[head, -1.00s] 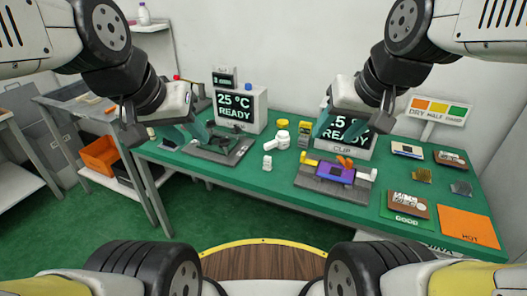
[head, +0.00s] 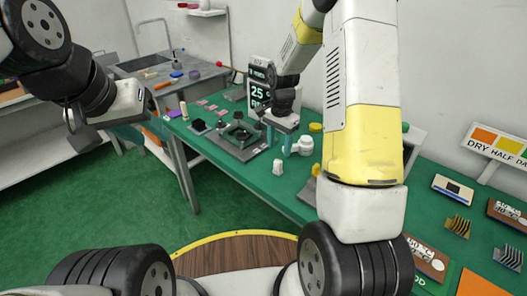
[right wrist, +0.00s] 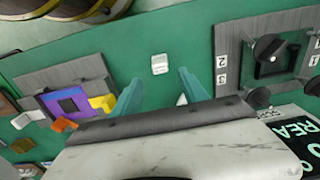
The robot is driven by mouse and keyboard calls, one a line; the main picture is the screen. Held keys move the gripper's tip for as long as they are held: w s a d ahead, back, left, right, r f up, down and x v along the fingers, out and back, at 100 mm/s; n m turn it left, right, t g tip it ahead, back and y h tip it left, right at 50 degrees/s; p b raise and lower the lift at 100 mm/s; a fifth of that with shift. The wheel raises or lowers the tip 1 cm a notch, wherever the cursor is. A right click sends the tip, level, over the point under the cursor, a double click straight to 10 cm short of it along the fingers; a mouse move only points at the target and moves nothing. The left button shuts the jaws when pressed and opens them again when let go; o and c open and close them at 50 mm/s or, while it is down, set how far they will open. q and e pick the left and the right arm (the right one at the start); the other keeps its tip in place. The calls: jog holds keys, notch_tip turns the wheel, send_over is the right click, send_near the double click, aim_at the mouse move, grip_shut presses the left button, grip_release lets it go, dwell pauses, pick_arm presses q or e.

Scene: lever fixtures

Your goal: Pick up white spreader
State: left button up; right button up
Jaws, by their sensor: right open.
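A small white block-like piece, which looks like the white spreader (head: 278,167), stands on the green table near its front edge. In the right wrist view the white piece (right wrist: 159,64) lies beyond the fingertips, roughly centred between them. My right gripper (head: 278,142) is above the table, just behind the white piece in the head view. In the right wrist view my right gripper (right wrist: 159,84) is open with nothing between its teal fingers. My left gripper (head: 122,119) hangs at the left, away from the piece; its finger gap is not clear.
A grey fixture (head: 222,147) with dark knobs is left of the right gripper. A white bottle (head: 300,146) lies to its right. My right arm hides much of the table's middle.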

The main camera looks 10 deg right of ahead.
aim_at(278, 161)
jog(key=shift+w+a+f, duration=0.1)
jog(key=shift+w+f, duration=0.05)
jog(key=shift+f, duration=0.35)
notch_tip(278, 161, down, 7)
jog(key=shift+f, duration=0.2)
grip_shut()
